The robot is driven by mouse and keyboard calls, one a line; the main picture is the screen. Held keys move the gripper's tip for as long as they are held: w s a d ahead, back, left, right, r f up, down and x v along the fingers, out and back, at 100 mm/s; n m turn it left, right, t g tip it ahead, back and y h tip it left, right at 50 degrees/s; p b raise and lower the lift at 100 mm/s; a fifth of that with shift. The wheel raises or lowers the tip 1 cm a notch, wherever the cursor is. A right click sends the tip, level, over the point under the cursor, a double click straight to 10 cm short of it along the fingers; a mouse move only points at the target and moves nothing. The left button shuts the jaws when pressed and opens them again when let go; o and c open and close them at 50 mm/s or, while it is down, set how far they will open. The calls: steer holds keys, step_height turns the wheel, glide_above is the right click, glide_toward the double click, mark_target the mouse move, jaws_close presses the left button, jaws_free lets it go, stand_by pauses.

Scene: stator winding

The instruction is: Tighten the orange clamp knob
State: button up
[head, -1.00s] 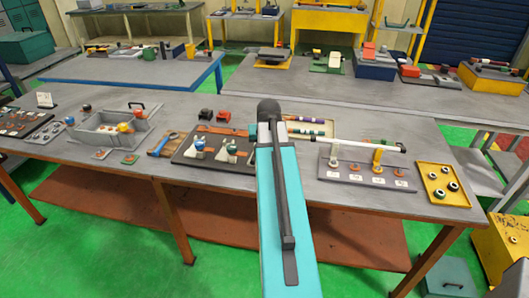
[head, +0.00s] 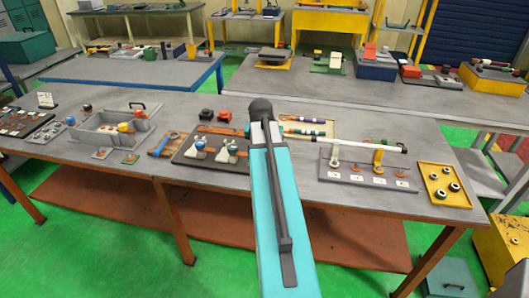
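A dark board (head: 183,157) on the workbench carries two pale clamps, one with a blue knob (head: 201,142) and one with a dark green knob (head: 233,147). No orange knob shows on these clamps; my teal arm covers the bench just to their right. My gripper is hidden behind my arm, whose dark rounded joint stands in front of the bench middle.
The workbench (head: 120,178) also holds a rack with a yellow-orange post (head: 378,158) and a white rod (head: 355,146) right of my arm. A yellow tray (head: 437,169) with rings lies at the right end. A blue-handled tool (head: 166,142) lies left of the board.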

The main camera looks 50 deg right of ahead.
steer(key=shift+d+r, duration=0.2)
steer(key=shift+r, duration=0.05)
stand_by(1.2)
steer(key=o, duration=1.1)
steer(key=shift+c, duration=0.2)
steer(key=shift+a+f, duration=0.1)
steer(key=shift+a, duration=0.1)
steer(key=shift+b+v, duration=1.45)
steer(key=shift+v, duration=5.4)
